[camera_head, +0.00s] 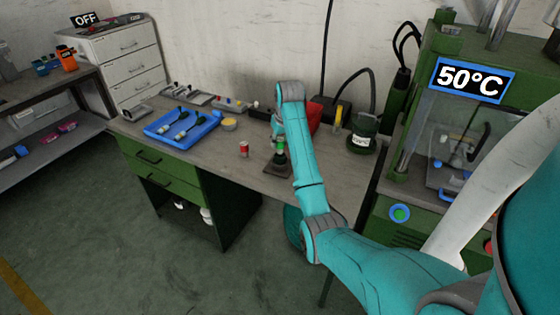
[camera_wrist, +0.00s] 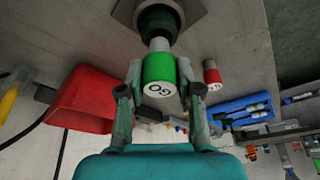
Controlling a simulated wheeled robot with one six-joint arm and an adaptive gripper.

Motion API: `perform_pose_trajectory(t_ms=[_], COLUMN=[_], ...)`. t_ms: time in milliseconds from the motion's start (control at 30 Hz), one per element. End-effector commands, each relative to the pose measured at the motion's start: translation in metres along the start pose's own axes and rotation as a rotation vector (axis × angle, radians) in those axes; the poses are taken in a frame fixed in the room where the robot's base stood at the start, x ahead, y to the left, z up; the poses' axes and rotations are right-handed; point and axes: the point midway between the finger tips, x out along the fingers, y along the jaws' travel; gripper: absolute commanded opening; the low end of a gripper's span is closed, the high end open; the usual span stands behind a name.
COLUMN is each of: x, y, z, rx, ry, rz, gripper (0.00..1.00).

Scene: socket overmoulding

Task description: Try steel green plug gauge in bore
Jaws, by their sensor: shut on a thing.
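The plug gauge has a green handle (camera_wrist: 159,70) with a white end face marked "GO" and a short steel pin (camera_wrist: 159,44). My gripper (camera_wrist: 160,78) is shut on the green handle, one finger on each side. The pin points at a dark green round part (camera_wrist: 158,20) on a square base plate (camera_wrist: 196,10). The pin's far end meets or overlaps this part; how far it sits in the bore is hidden. In the head view the green handle (camera_head: 280,147) shows just above the dark base (camera_head: 277,168) on the bench, under my arm.
A small red cylinder (camera_head: 243,148) stands left of the base. A blue tray (camera_head: 160,133) with dark-handled tools lies further left, a yellow round tin (camera_head: 229,124) beside it. A red bin (camera_head: 314,116) and a dark green pot (camera_head: 362,135) stand behind and right. A press reads 50°C (camera_head: 473,81).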

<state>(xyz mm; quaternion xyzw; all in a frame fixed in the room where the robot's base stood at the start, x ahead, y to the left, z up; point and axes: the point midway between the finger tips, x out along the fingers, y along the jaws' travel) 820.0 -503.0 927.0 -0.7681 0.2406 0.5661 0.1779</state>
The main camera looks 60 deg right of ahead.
Motion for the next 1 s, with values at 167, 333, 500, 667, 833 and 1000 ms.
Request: perform_pose_trajectory(t_ms=[167,333,500,667,833,1000], x=[-0.0002,-0.0002,-0.0001,0.0011,0.0032,0.0054], y=[0.0,0.0,0.0,0.0,0.0,0.0], z=[-0.0003,-0.0003,-0.0003,0.0002,0.0009,0.0016], rx=[0.0,0.0,0.0,0.0,0.0,0.0], ry=[0.001,0.001,0.001,0.0,0.0,0.0], rz=[0.0,0.0,0.0,0.0,0.0,0.0], gripper=[0.0,0.0,0.0,0.0,0.0,0.0])
